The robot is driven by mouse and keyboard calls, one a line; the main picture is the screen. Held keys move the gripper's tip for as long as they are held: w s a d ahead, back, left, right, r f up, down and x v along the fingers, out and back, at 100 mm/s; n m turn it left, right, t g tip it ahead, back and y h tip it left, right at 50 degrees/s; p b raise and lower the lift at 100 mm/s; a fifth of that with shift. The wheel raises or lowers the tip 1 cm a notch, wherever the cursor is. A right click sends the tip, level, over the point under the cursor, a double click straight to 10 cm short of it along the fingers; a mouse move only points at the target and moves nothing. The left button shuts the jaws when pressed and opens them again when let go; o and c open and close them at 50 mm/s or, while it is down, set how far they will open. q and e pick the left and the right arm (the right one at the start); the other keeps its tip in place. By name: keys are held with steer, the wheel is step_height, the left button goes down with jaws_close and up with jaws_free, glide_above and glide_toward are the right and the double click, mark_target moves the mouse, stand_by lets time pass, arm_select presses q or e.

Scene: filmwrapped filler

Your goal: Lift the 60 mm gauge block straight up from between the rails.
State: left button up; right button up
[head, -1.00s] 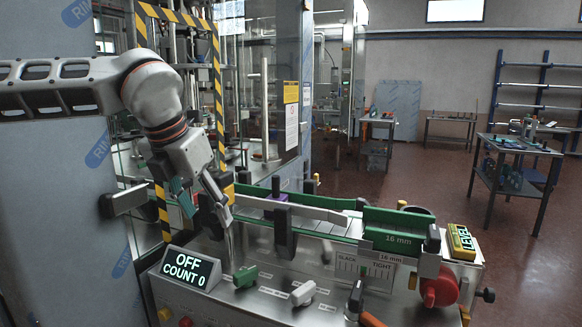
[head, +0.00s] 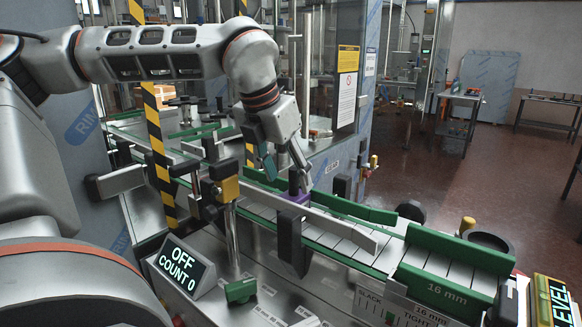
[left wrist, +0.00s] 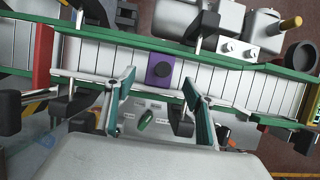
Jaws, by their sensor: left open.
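My left gripper (head: 286,172) is open and empty, pointing down above the block. In the left wrist view its teal-padded fingers (left wrist: 158,80) stand apart, one towards each side of the block, and are nearer the camera. I cannot tell how high above the block they are. My right gripper is not in view.
Green and pale guide rails (head: 335,230) run along the slatted conveyor. A dark clamp post (head: 290,240) stands in front of the block. A sign (head: 181,264) reads OFF, COUNT 0. A green knob (head: 240,290) is on the front panel, and a striped post (head: 158,150) stands at left.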

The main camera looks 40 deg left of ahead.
mark_target(294, 185)
arm_select(q)
steer(key=x, duration=0.5)
steer(key=shift+w+f, duration=0.2)
steer(key=shift+f, duration=0.35)
steer(key=c, duration=1.3)
steer(key=o, duration=0.4)
steer(key=c, duration=0.4)
steer(key=shift+r, duration=0.55)
steer(key=shift+r, duration=0.55)
steer(key=shift+r, duration=0.1)
